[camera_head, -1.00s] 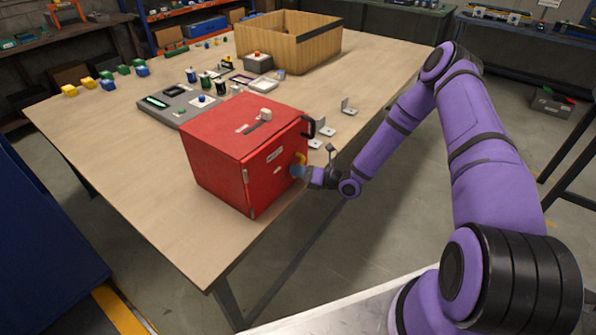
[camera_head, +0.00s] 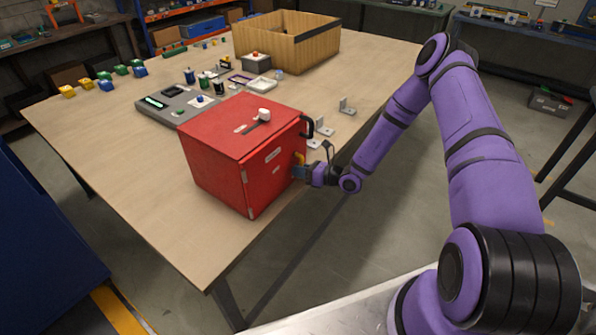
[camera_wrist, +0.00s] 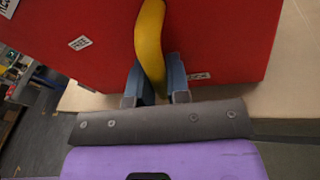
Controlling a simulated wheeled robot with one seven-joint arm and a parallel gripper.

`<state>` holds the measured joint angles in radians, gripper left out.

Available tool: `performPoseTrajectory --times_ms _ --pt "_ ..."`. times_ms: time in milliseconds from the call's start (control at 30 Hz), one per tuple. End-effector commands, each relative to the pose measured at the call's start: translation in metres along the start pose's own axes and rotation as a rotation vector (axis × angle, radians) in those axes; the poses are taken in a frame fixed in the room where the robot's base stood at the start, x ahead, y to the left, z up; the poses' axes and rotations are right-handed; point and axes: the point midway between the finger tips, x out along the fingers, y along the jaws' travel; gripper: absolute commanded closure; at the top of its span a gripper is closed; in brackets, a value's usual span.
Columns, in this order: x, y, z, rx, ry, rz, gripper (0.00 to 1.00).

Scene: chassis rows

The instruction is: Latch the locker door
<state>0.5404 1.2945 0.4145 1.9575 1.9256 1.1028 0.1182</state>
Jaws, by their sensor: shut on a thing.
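The red locker (camera_head: 225,165) stands on the wooden table near its front edge, with its door face (camera_head: 270,178) turned toward my arm. The door looks closed, flush with the body. A yellow latch handle (camera_head: 299,158) is on the door's right part; in the wrist view the yellow handle (camera_wrist: 150,42) is a curved bar in front of the red door. My gripper (camera_head: 300,172) is at the door, and its blue fingers (camera_wrist: 157,82) are shut on the lower end of the handle, one on each side. The handle's tip between the fingers is partly hidden.
A white-headed tool (camera_head: 259,118) lies on top of the locker. A black curved handle (camera_head: 309,127) and several metal brackets (camera_head: 346,107) are to its right. A grey tray (camera_head: 163,104) and a wooden crate (camera_head: 270,45) stand behind. The table's front left is clear.

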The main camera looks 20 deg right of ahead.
Motion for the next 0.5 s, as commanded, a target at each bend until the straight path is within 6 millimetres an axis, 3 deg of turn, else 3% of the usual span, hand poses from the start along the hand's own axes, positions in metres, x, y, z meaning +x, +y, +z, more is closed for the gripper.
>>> performPoseTrajectory --times_ms 500 --pt "-0.004 -0.015 0.002 -0.294 0.06 -0.058 1.0"
